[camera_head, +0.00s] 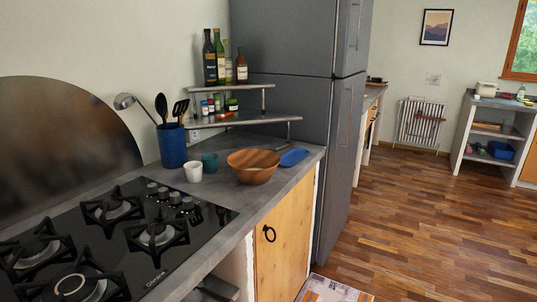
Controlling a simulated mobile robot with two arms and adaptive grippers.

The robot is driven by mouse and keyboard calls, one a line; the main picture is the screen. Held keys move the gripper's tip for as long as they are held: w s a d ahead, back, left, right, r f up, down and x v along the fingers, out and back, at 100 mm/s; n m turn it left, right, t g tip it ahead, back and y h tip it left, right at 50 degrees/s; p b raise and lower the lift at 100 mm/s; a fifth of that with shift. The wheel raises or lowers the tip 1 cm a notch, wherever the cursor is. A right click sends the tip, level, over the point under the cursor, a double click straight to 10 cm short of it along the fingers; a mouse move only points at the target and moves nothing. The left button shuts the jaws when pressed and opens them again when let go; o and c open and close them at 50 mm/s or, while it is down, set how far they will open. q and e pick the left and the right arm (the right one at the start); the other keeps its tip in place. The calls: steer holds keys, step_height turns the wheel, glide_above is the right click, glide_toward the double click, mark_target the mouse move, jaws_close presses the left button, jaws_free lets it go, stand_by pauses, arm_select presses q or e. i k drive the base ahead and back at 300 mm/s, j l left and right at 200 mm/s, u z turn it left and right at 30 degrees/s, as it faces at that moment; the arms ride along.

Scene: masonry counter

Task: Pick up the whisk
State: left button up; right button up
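I cannot make out a whisk anywhere in the head view. A blue utensil holder (172,147) stands at the back of the counter, by the wall. A metal ladle (125,102), a black spoon (161,106) and a black slotted turner (180,109) stick up out of it; anything lower inside is hidden. A wooden bowl (253,168) sits nearer the counter's right end, with a thin stick-like shape at its rim that is too small to identify. Neither of my grippers is in view.
A black gas hob (150,262) fills the near counter. A white cup (193,172), a teal cup (210,162) and a blue dish (293,157) stand near the bowl. A two-tier corner shelf (254,117) holds bottles and jars beside a grey fridge (291,100). Wooden floor lies open at right.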

mark_target(288, 145)
steer(key=i+l+u, duration=0.2)
steer(key=u, duration=0.3)
steer(key=i+l+u, duration=0.2)
steer(key=u, duration=0.3)
steer(key=l, duration=0.1)
